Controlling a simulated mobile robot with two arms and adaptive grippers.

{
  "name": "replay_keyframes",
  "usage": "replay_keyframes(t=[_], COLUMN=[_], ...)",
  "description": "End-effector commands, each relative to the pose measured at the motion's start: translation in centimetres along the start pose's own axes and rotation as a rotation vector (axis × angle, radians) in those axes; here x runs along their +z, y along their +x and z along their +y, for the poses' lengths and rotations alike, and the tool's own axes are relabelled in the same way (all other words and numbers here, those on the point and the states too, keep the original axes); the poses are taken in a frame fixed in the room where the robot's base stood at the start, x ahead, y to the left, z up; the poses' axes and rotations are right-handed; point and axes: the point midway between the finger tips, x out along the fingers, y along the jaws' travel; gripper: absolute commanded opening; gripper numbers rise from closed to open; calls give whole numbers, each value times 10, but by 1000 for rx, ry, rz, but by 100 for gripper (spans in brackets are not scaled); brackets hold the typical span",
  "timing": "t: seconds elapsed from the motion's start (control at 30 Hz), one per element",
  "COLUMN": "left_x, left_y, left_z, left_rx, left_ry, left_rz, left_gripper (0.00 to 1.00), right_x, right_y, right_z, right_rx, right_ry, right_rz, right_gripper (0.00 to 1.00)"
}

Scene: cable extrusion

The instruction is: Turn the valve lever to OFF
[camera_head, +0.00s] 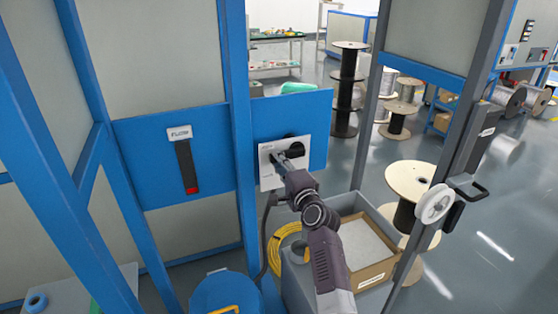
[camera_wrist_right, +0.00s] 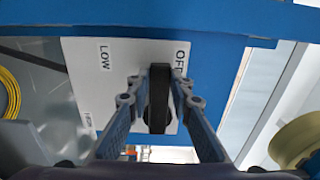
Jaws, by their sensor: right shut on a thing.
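A white plate (camera_head: 267,180) is fixed to a blue panel in the head view; the right wrist view shows it (camera_wrist_right: 90,75) marked LOW and OFF, with a third label partly cut off. A black valve lever (camera_wrist_right: 158,98) stands out from the plate, its upper end beside the OFF label. My right gripper (camera_wrist_right: 160,92) is shut on the lever, one finger on each side. In the head view, my right gripper (camera_head: 279,162) reaches the plate and hides most of the lever. My left gripper is not in view.
A black strip with a red end (camera_head: 187,165) hangs under a small label on the blue panel to the left. Blue frame posts (camera_head: 241,130) stand close left of the plate. A cardboard box (camera_head: 365,245) and a yellow cable coil (camera_head: 282,248) lie below.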

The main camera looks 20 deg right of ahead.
Motion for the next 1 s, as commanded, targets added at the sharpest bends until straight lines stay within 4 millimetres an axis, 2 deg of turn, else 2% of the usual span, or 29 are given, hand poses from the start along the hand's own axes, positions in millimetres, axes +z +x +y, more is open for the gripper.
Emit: replay_keyframes(t=[0.5, 0.53, 0.67, 1.0], left_x=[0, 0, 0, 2], left_y=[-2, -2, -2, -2], left_z=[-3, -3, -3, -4], left_rx=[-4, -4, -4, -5], left_ry=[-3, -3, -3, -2], left_rz=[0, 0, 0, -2], left_gripper=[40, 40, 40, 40], right_x=[0, 0, 0, 0], right_y=[0, 0, 0, -2], right_z=[-2, -2, -2, -1], right_rx=[-1, -1, -1, 0], right_ry=[25, 25, 23, 20], right_rz=[1, 1, 1, 1], right_gripper=[0, 23, 38, 38])
